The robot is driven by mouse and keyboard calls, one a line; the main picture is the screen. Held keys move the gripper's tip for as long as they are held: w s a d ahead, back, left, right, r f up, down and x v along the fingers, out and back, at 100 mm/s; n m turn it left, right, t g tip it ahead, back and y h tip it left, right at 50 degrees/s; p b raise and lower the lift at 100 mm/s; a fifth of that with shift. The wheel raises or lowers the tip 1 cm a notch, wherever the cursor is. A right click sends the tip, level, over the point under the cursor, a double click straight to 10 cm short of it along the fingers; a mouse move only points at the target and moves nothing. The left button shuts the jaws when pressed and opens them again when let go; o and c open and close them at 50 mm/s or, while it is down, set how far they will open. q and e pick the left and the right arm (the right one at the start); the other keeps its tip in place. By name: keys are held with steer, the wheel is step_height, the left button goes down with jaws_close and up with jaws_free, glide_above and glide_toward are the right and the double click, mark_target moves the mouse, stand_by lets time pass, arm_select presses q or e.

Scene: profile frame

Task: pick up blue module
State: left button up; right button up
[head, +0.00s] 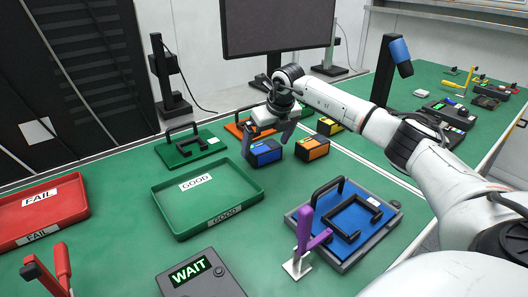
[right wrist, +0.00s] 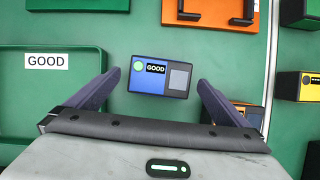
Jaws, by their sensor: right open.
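The blue module (head: 264,152) is a small box with a blue top on the green table, right of the green GOOD tray. In the right wrist view the blue module (right wrist: 160,76) shows a green dot, a GOOD label and a grey square. My right gripper (head: 268,138) is above the module, its fingers spread to either side of it. In the right wrist view the open fingers of the right gripper (right wrist: 152,88) flank the module with gaps on both sides, and nothing is held. My left gripper is not in view.
The green GOOD tray (head: 203,225) is empty, left of the module. An orange module (head: 312,147) stands close on its right; a yellow one (head: 328,126) is behind. A blue fixture (head: 345,248) and purple clamp (head: 305,232) stand in front. A red FAIL tray (head: 42,232) is far left.

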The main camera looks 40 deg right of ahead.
mark_target(265, 147)
steer(key=shift+x, duration=1.5)
steer(key=shift+w+r, duration=0.1)
steer(key=c, duration=1.3)
steer(key=shift+r, duration=0.15)
step_height(265, 147, up, 10)
steer(key=shift+f+b, duration=0.1)
steer(key=shift+b, duration=0.2)
